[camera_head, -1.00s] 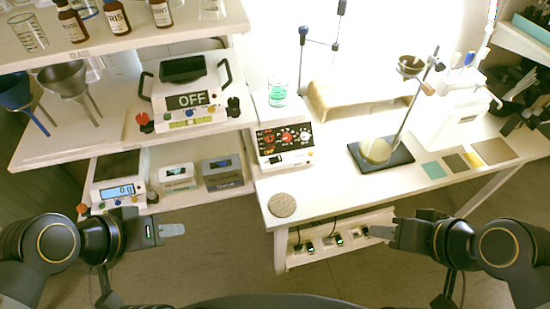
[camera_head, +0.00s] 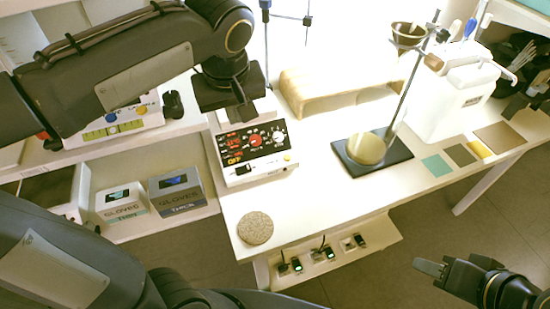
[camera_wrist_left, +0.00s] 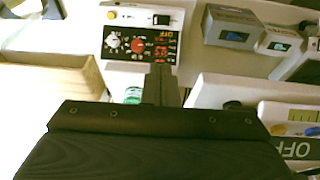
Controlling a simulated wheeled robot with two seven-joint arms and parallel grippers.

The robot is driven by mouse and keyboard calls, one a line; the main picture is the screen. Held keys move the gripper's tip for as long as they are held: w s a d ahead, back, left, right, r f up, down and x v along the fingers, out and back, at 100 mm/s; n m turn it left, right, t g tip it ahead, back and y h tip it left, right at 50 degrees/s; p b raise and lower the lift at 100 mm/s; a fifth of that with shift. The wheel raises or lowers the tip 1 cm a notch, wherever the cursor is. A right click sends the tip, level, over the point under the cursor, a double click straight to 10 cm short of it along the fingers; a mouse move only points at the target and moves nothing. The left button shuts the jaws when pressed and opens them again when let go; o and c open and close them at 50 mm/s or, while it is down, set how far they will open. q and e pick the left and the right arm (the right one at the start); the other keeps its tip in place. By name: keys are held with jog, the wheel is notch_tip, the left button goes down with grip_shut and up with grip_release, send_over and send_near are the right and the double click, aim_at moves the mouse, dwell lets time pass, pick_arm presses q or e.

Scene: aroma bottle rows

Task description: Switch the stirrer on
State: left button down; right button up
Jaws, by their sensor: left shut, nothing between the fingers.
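The stirrer (camera_head: 252,150) is a white box with a black front panel. Its panel has red readouts, an orange OFF, a red knob and a white knob. A black rocker switch (camera_head: 243,170) sits on the white strip below. In the left wrist view the stirrer (camera_wrist_left: 140,45) appears upside down, with the switch (camera_wrist_left: 162,19) beyond the fingertips. My left gripper (camera_wrist_left: 160,75) is shut and empty, over the stirrer's back part, apart from the switch. A green-bottomed beaker (camera_wrist_left: 132,95) is partly hidden by it. My right gripper (camera_head: 430,268) is at lower right, its opening unclear.
A tan bridge-shaped block (camera_head: 340,95) stands right of the stirrer. A stand with a dark base (camera_head: 345,158) holds a funnel. A round grey disc (camera_head: 256,228) lies near the table's front edge. Two glove boxes (camera_head: 178,190) are on the left shelf.

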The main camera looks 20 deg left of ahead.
pick_arm(q)
jog(key=shift+w+d, duration=0.35)
jog(key=shift+w, duration=0.15)
jog(key=b, duration=0.3)
send_near(248, 166)
jog(key=x, duration=0.5)
jog(key=shift+a+f, duration=0.15)
jog(key=shift+w+f, duration=0.1)
jog(key=shift+f, duration=0.5)
